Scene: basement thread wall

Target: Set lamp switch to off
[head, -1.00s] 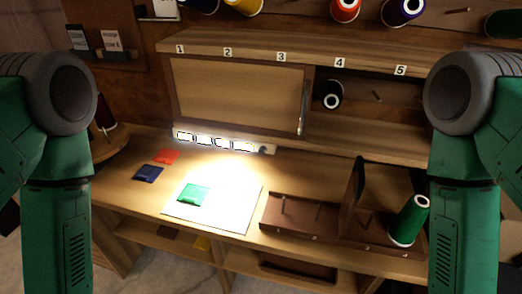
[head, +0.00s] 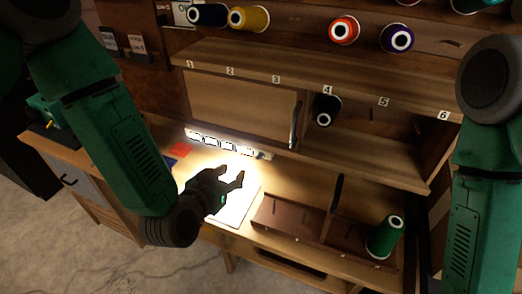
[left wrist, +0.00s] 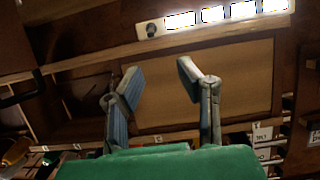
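The lamp (head: 220,145) is a lit strip of several bright panels under the shelf cabinet. Its switch (head: 262,155) is a small dark knob at the strip's right end. In the left wrist view the lamp (left wrist: 228,14) is bright at the top, and the switch knob (left wrist: 152,29) is at its left end. My left gripper (head: 236,179) is open and empty over the lit bench, below and left of the switch, apart from it. Its spread fingers (left wrist: 160,80) show in the left wrist view. My right arm is at the right edge; its gripper is out of view.
A closed cabinet panel (head: 240,103) is above the lamp. A brown tray (head: 290,217) and a green spool (head: 384,237) stand on the bench at right. A red packet (head: 180,150) lies left. Spools line the upper shelf.

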